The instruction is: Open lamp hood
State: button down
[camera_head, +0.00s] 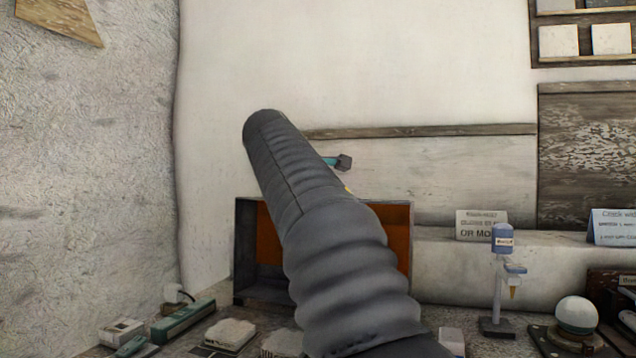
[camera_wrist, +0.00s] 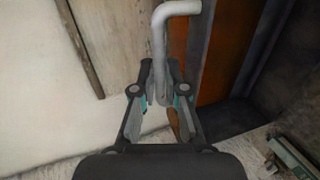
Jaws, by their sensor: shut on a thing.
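A pale grey bent bar (camera_wrist: 163,40), which looks like a handle, stands between the fingertips of my gripper (camera_wrist: 159,70) in the wrist view. My gripper is shut on this bar. The bar bends to the right at its top end. A dark box-like hood (camera_head: 243,238) with an orange-brown inside stands against the wall in the head view, partly behind my arm. Its dark frame and orange panel (camera_wrist: 228,48) also show right of the bar in the wrist view. Where the bar joins the hood is not clear. In the head view my arm hides most of my gripper.
A blue and white bottle on a stand (camera_head: 502,240) and a white sphere on a dark base (camera_head: 576,313) are at the right. Green devices (camera_head: 183,319) and pale plaster pieces (camera_head: 229,334) lie at the lower left. A sign (camera_head: 480,225) stands on the ledge.

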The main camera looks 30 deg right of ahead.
jog(key=shift+s+a+r, duration=0.15)
jog(key=shift+r, duration=0.6)
jog(key=c, duration=1.6)
grip_release()
jog(key=shift+o, duration=0.5)
jog(key=shift+a, duration=0.1)
jog(key=shift+f, duration=0.1)
jog(key=shift+f, duration=0.15)
jog(key=v, duration=1.2)
jog(key=shift+f, duration=0.15)
